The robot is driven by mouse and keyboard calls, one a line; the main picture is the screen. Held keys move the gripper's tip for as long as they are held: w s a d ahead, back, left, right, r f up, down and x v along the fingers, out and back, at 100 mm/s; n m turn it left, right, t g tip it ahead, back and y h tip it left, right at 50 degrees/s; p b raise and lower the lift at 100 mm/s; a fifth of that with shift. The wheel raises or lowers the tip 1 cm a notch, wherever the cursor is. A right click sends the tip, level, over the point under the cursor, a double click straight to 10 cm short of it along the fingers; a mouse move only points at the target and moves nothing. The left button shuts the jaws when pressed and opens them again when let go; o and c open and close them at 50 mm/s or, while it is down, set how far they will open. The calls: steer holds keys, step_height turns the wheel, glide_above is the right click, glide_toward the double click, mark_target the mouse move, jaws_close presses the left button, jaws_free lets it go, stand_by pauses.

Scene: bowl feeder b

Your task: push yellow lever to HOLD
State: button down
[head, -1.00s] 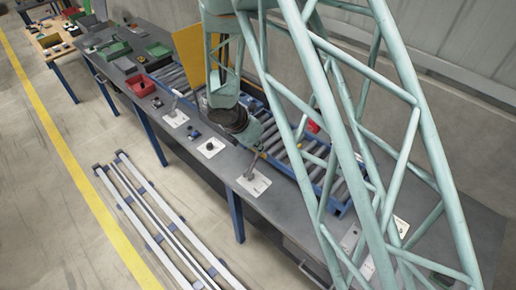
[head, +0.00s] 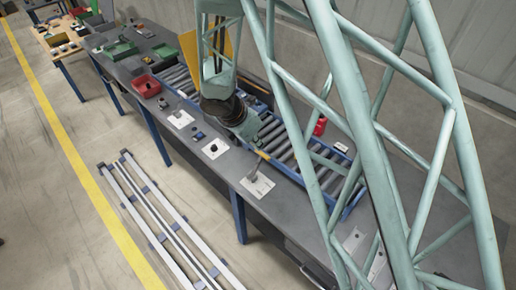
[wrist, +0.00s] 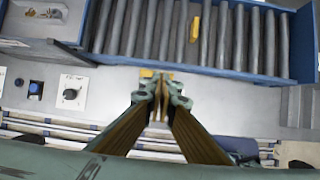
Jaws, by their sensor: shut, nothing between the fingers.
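The yellow lever (head: 257,168) stands on a pale plate (head: 262,187) at the front edge of the grey bench. Its yellow end (wrist: 147,73) shows just beyond my fingertips in the wrist view. My gripper (head: 259,151) is shut and empty, pointing down close to the lever's upper end. In the wrist view my gripper (wrist: 161,93) covers much of the lever. I cannot tell whether the fingers touch it. The HOLD marking cannot be read.
A roller conveyor (wrist: 145,28) with blue rails runs behind the lever, with a small yellow piece (wrist: 195,25) on it. A black knob on a plate (head: 215,148), a blue switch (head: 198,134) and another lever plate (head: 181,120) line the bench's front. A red bin (head: 145,86) stands farther along.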

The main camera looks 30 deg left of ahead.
step_height(320, 180, up, 7)
stand_by(0.6)
stand_by(0.5)
